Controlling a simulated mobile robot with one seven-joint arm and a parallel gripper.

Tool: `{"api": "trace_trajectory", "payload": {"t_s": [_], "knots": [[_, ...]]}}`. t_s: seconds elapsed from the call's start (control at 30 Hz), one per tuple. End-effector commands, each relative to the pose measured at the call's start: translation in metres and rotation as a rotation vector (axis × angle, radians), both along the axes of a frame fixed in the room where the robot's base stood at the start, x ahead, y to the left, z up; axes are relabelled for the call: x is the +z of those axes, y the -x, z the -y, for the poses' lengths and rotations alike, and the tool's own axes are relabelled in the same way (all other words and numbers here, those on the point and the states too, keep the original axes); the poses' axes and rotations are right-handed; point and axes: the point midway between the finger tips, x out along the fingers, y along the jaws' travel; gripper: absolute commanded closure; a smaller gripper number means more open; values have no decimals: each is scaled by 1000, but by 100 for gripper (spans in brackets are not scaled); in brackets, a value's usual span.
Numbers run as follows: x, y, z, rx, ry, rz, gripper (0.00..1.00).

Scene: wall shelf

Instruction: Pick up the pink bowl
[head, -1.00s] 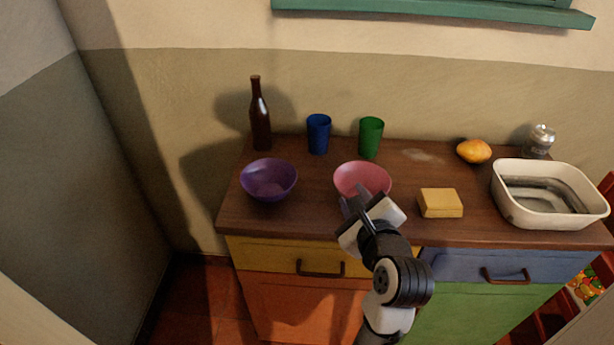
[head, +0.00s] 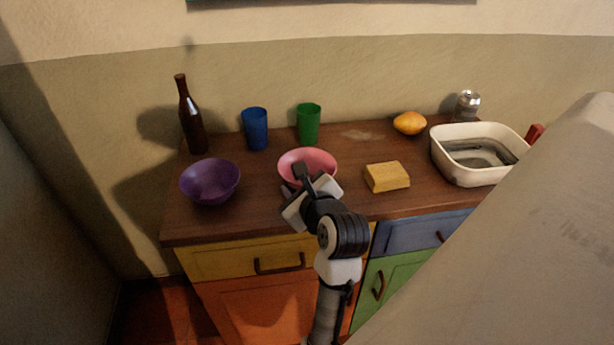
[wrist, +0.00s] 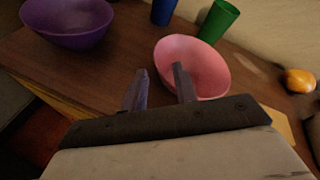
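The pink bowl (head: 312,158) stands upright on the wooden counter, between the purple bowl and the yellow block. It also shows in the wrist view (wrist: 205,65). My gripper (head: 294,183) is at the bowl's near left side, with its fingers apart and nothing held. In the wrist view my gripper (wrist: 160,88) has one finger over the inside of the bowl and the other outside it, so the rim's left edge lies between them in the picture. I cannot tell whether a finger touches the bowl. My gripper hides part of the bowl's near side.
A purple bowl (head: 211,182) stands left on the counter (head: 250,215). A dark bottle (head: 191,120), blue cup (head: 255,129) and green cup (head: 308,125) stand behind.

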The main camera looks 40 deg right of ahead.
Motion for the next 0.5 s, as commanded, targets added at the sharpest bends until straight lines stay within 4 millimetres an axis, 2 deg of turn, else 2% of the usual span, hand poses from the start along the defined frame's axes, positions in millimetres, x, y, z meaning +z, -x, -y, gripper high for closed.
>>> {"api": "trace_trajectory", "payload": {"t_s": [0.17,0.4,0.5], "knots": [[-5,-12,3,0,-1,-1,71],[-18,-43,12,0,0,-1,71],[-20,-48,14,0,0,0,71]]}}
